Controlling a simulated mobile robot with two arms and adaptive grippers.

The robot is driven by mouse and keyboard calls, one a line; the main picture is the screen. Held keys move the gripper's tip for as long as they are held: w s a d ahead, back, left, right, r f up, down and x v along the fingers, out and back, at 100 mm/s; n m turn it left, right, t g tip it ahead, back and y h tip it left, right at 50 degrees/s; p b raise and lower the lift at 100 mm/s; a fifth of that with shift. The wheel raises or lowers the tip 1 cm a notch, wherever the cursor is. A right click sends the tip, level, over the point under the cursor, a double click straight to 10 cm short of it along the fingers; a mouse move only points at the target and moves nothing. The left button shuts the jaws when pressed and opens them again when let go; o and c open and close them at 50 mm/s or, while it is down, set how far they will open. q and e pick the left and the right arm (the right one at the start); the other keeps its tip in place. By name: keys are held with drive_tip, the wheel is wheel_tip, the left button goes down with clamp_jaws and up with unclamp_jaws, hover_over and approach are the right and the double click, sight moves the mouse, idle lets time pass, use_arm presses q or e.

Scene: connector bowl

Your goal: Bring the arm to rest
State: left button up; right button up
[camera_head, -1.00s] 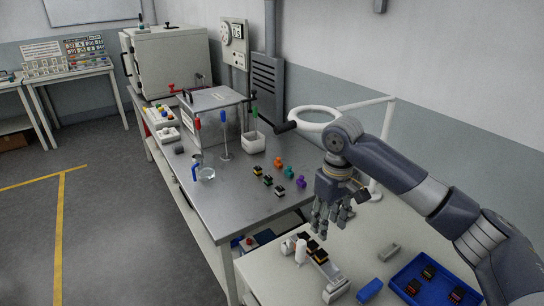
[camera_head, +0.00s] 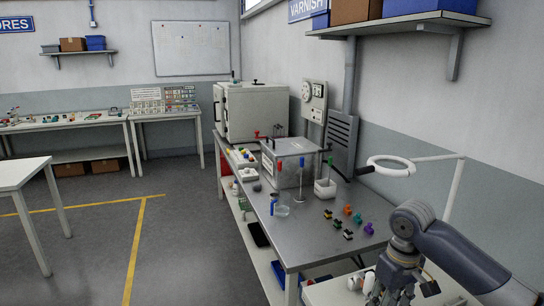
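My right arm comes in from the lower right in the head view. Its dark grey gripper (camera_head: 390,296) points down at the bottom edge, with its fingers apart and nothing seen between them. It is in front of the near right end of the metal-topped bench (camera_head: 305,228), above a pale work surface that is mostly cut off. My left gripper is not in view.
On the bench stand a metal box (camera_head: 287,163), a white container (camera_head: 325,188), a glass beaker (camera_head: 282,210) and several small coloured connectors (camera_head: 347,210). A white ring lamp (camera_head: 391,167) is behind my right arm. The floor to the left is open.

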drive_tip(key=s+a+f+n+t+y, duration=0.1)
drive_tip(key=s+a+f+t+y, duration=0.15)
drive_tip(key=s+a+f, duration=1.25)
drive_tip(key=s+d+f+m+h, duration=0.2)
drive_tip(key=s+d+f+m, duration=0.1)
drive_tip(key=s+d, duration=0.75)
drive_tip(key=s+f, duration=0.3)
drive_tip(key=f, duration=2.3)
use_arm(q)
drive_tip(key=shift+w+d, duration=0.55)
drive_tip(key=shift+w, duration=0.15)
use_arm(e)
drive_tip(key=s+d+f+g, duration=0.1)
drive_tip(key=s+d+f, duration=0.1)
drive_tip(key=s+f, duration=1.4)
drive_tip(key=shift+s+d+g, duration=0.3)
drive_tip(key=shift+s+g, duration=0.05)
drive_tip(key=shift+s, duration=0.05)
